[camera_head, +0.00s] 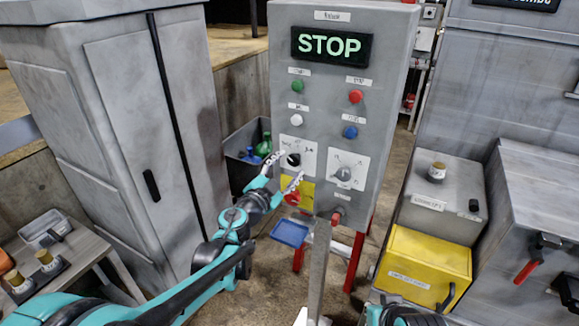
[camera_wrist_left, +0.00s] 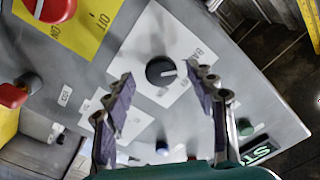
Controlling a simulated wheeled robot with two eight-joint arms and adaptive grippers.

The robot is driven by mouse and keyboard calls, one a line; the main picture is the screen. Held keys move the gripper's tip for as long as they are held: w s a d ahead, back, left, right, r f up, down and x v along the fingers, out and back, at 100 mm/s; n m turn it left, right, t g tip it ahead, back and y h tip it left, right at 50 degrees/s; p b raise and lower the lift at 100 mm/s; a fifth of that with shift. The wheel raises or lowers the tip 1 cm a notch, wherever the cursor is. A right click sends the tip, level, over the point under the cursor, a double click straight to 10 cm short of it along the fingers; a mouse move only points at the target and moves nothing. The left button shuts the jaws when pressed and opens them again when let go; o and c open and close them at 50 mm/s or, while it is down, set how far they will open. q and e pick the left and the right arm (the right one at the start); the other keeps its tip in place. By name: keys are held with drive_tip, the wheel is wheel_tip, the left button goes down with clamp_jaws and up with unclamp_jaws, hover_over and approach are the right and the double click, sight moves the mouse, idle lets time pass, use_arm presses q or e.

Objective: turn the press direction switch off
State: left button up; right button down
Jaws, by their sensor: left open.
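The press direction switch appears to be the black round knob (camera_head: 294,160) on a white plate, on the grey control panel (camera_head: 385,60); its small lettering is hard to read. In the left wrist view the knob (camera_wrist_left: 160,73) has a white pointer mark and lies between the fingertips. My left gripper (camera_head: 289,167) is open at the panel, one finger above the knob and one below it. In the left wrist view my left gripper (camera_wrist_left: 160,78) has a finger on each side; contact with the knob cannot be told.
Several coloured buttons, such as the blue one (camera_head: 350,132), and a lit STOP sign (camera_head: 331,46) are above. A yellow box (camera_head: 425,265) stands right.

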use_arm(q)
drive_tip(key=shift+w+d, duration=0.3)
drive_tip(key=shift+w, duration=0.35)
drive_tip(key=shift+r, duration=0.1)
drive_tip(key=c, duration=1.2)
drive_tip(key=shift+o, duration=0.2)
drive_tip(key=shift+m, duration=0.3)
drive_tip(key=m, duration=0.9)
